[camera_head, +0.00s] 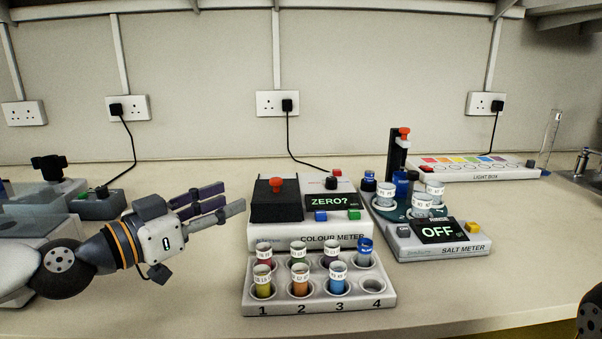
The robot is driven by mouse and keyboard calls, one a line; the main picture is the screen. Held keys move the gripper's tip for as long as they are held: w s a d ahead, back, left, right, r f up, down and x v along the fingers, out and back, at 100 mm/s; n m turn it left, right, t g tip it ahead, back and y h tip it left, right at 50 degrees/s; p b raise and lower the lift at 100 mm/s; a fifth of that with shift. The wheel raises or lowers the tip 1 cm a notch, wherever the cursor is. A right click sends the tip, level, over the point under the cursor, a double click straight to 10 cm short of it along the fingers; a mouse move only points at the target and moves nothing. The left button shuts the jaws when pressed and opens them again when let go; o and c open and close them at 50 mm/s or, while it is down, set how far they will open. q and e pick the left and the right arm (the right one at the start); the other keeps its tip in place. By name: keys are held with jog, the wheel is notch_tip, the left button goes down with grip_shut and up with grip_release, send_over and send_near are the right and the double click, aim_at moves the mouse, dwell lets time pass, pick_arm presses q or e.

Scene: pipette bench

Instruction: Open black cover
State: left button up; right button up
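The black cover (277,205) is a dark box-like lid with a red knob (277,184) on top. It sits on the left part of the white colour meter (310,239), and it looks shut. The meter's screen reads "ZERO?". My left gripper (222,204) is to the left of the cover, pointing right towards it, with its fingers apart and nothing between them. It does not appear to touch the cover. Of my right arm only a dark piece shows at the lower right edge; its gripper is out of view.
A rack (320,299) with several coloured vials stands in front of the meter. The salt meter (440,243), reading "OFF", stands to the right. A light box (470,172) lies behind it. Bare bench lies in front of my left gripper and at the right.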

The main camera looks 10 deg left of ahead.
aim_at(271, 181)
pick_arm(q)
jog(key=b+x, duration=0.2)
jog(key=x, duration=0.8)
jog(key=shift+w+f, duration=0.15)
jog(key=shift+w, duration=0.05)
jog(key=shift+w+d, duration=0.25)
jog(key=shift+w, duration=0.15)
jog(key=shift+r, duration=0.2)
grip_shut()
pick_arm(e)
jog(key=shift+g, duration=0.6)
jog(key=s+f, duration=0.2)
jog(key=s, duration=0.1)
jog(key=shift+s+a+f, duration=0.2)
jog(key=shift+s+f, duration=0.1)
jog(key=shift+f, duration=0.1)
